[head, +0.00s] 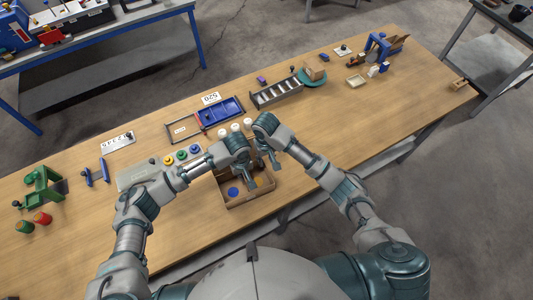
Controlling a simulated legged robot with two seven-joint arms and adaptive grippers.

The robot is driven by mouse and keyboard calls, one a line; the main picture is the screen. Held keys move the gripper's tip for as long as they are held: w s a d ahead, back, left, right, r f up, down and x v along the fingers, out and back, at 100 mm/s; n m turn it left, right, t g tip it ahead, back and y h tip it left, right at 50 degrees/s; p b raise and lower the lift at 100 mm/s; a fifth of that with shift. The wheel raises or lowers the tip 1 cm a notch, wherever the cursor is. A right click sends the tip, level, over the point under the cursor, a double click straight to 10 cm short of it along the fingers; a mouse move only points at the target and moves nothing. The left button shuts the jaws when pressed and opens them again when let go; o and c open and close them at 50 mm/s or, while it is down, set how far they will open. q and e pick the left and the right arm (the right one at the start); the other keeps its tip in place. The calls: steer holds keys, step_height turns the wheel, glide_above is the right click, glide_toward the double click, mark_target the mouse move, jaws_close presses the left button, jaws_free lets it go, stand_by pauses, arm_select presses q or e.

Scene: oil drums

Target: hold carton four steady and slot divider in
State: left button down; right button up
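An open brown carton (233,206) sits on the wooden table in front of me, with a blue disc (233,191) and a yellow disc (259,181) inside. I cannot read a number on it. My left gripper (250,182) points down into the carton near its middle. My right gripper (270,163) points down at the carton's far right side. The arms hide much of the carton's far half. I cannot make out a separate divider, or whether either gripper holds anything.
White cups (222,133) stand behind the carton, and coloured round pieces (181,155) lie to its left. A blue tray (222,111) and a slotted rack (277,92) lie farther back. A green fixture (42,187) stands at the left. The table right of the carton is clear.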

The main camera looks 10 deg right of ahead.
mark_target(266, 173)
step_height(266, 173, down, 9)
steer(key=shift+d+f, duration=0.1)
steer(key=shift+d, duration=0.05)
jaws_close()
stand_by(0.8)
